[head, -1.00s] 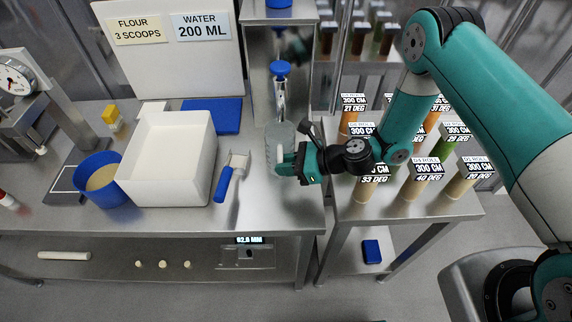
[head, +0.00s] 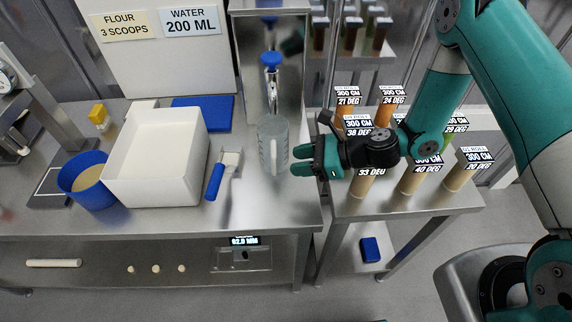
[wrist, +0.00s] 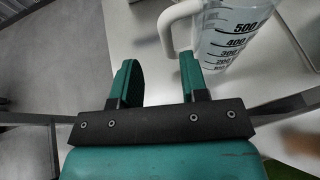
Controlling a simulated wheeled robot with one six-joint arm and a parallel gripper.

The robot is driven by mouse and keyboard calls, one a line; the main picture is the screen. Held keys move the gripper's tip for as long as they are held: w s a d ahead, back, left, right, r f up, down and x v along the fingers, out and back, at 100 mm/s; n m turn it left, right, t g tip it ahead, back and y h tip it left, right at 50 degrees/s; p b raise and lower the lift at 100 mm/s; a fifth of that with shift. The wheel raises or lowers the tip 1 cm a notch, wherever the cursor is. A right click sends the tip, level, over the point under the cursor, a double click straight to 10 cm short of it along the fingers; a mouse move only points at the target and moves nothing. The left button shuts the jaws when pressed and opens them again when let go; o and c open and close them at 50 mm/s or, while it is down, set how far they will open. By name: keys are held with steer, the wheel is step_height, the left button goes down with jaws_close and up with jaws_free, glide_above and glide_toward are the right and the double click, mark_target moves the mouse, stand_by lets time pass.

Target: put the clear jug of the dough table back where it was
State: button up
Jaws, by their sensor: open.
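The clear jug (head: 277,146) stands upright on the steel dough table (head: 255,205), below the blue-topped tap (head: 271,62). My gripper (head: 308,160) is just right of the jug, open and empty. In the wrist view the jug (wrist: 232,35) is at the top right, with its measuring marks and handle (wrist: 175,22) showing. The handle is just beyond the open fingers (wrist: 160,80) and not between them. The wrist view cuts off part of the jug.
A white bin (head: 155,165), a blue-handled scraper (head: 217,177) and a blue tub of flour (head: 88,180) stand left of the jug. A side table (head: 400,207) with several labelled cylinders is at the right, under my arm. Bare tabletop lies in front of the jug.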

steer(key=s+r+n+g+h, duration=0.2)
steer(key=s+r+n, duration=0.1)
steer(key=r+n, duration=0.45)
steer(key=s+r+n+g+h, duration=0.1)
steer(key=s+r+n+g, duration=0.15)
steer(key=r+n, duration=0.5)
steer(key=s+d+r+n+t+h, duration=0.1)
steer(key=s+d+r+n+h, duration=0.5)
steer(key=s+r+n, duration=0.5)
steer(key=s+d+n, duration=0.1)
steer(key=s, duration=0.2)
steer(key=shift+d+n, duration=0.2)
steer(key=shift+n, duration=0.2)
steer(key=shift+t, duration=0.25)
step_height(320, 180, down, 2)
steer(key=shift+f+b, duration=0.1)
steer(key=shift+b, duration=1.1)
